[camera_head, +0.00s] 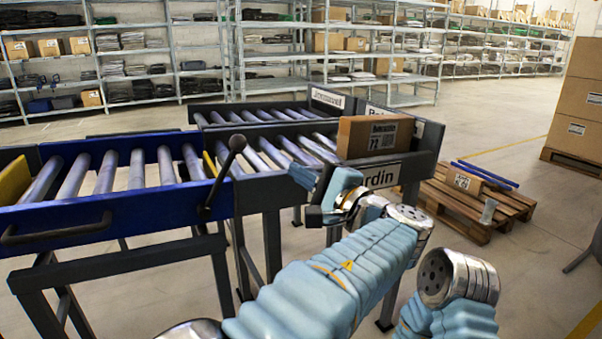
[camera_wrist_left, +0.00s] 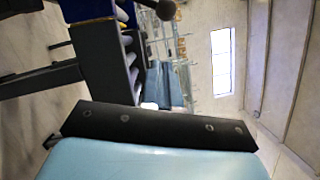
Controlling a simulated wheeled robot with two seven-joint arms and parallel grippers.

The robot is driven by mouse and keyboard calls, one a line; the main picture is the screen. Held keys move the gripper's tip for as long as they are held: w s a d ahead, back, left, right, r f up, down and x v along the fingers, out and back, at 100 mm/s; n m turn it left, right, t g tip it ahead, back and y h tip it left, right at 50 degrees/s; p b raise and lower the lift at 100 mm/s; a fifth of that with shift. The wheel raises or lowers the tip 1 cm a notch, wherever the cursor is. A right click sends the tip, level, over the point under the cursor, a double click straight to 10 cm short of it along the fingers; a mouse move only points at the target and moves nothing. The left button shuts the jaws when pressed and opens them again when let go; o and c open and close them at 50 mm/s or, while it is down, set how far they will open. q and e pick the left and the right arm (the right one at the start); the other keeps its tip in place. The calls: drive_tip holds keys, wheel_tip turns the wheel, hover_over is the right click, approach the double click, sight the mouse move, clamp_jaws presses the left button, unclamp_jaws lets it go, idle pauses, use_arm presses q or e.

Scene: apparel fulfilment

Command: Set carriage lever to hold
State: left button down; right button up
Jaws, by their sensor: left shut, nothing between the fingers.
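The lever is a dark rod with a round black knob (camera_head: 237,142), on the near side of a blue-framed roller carriage (camera_head: 128,213). It leans up and to the right from its pivot near the carriage's right end. My left gripper (camera_head: 309,197) is shut and empty, to the right of the lever and apart from it, in front of the conveyor. In the left wrist view the knob (camera_wrist_left: 166,9) shows at the top edge, and a dark finger (camera_wrist_left: 150,124) crosses the lower part. My right gripper is not in view.
A cardboard box (camera_head: 372,138) stands on the fixed roller conveyor (camera_head: 285,172) at its right end. A wooden pallet (camera_head: 455,205) with a small box lies to the right. Stacked cartons (camera_head: 577,110) and shelves (camera_head: 205,60) stand farther back. The floor at right is mostly clear.

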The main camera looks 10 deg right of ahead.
sight(244, 145)
use_arm(q)
drive_tip(key=w+a+r, duration=0.2)
drive_tip(key=w+a, duration=0.4)
drive_tip(key=a, duration=0.1)
drive_tip(key=shift+a+p, duration=0.2)
drive_tip(key=shift+p, duration=0.1)
drive_tip(key=shift+a+r, duration=0.1)
drive_tip(key=shift+s+a+r+n+g+b, duration=0.25)
drive_tip(key=shift+a+r+n+b, duration=0.2)
drive_tip(key=shift+a+n+b, duration=0.3)
drive_tip(key=s+a+r+n+g+h+b, duration=0.1)
drive_tip(key=s+a+n+b, duration=0.1)
drive_tip(key=a+n+b, duration=0.2)
drive_tip(key=s+a+r+n+g+h+b, duration=0.1)
drive_tip(key=s+a+n+b, duration=0.1)
drive_tip(key=a+n+b, duration=0.3)
drive_tip(key=shift+s+a+r+b, duration=0.2)
drive_tip(key=shift+a+r+b, duration=0.4)
drive_tip(key=shift+a, duration=1.65)
drive_tip(key=shift+f+n, duration=0.2)
drive_tip(key=shift+n, duration=0.05)
